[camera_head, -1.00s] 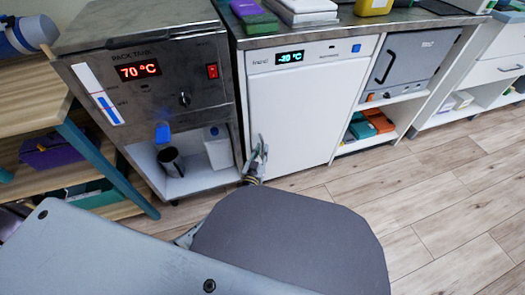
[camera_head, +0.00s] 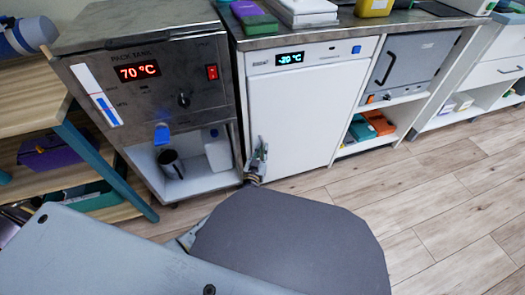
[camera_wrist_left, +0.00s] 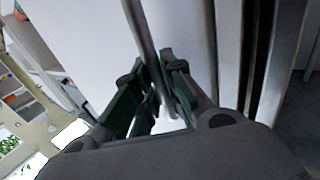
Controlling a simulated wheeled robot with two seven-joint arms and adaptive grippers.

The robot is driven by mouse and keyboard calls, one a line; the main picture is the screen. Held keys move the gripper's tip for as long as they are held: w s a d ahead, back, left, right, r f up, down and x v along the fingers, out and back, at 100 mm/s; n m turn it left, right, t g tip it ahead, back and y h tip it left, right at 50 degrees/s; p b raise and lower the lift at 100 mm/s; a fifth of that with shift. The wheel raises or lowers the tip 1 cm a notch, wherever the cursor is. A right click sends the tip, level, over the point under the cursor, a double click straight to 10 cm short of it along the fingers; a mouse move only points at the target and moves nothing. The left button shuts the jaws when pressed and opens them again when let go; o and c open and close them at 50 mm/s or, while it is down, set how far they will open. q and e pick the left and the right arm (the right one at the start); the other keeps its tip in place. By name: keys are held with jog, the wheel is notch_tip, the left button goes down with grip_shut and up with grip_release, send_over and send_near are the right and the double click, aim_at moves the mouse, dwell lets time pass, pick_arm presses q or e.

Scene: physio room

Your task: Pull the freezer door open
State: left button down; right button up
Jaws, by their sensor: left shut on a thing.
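The white freezer (camera_head: 330,51) stands under the counter with a lit blue temperature display (camera_head: 290,58). Its white door (camera_head: 295,120) has a slim upright handle at its left edge. My left gripper (camera_head: 257,168) is at the lower part of that handle, small in the head view. In the left wrist view, the gripper's dark fingers (camera_wrist_left: 160,88) are shut around the grey handle bar (camera_wrist_left: 138,30), in front of the white door (camera_wrist_left: 88,40). The door looks shut or only very slightly out; I cannot tell which. My right gripper is not in view.
A metal pack tank (camera_head: 150,95) reading 70 °C stands left of the freezer, over an open shelf with a dark cup (camera_head: 170,163). A shelf unit (camera_head: 395,100) stands to the right. The wooden floor (camera_head: 420,200) in front and right is clear.

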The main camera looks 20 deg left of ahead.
pick_arm(q)
jog(key=s+d+p, duration=0.3)
jog(key=s+d, duration=0.1)
jog(key=shift+s+d, duration=0.15)
jog(key=shift+s, duration=0.1)
dwell(0.4)
jog(key=c, duration=1.8)
grip_release()
jog(key=shift+o, duration=0.2)
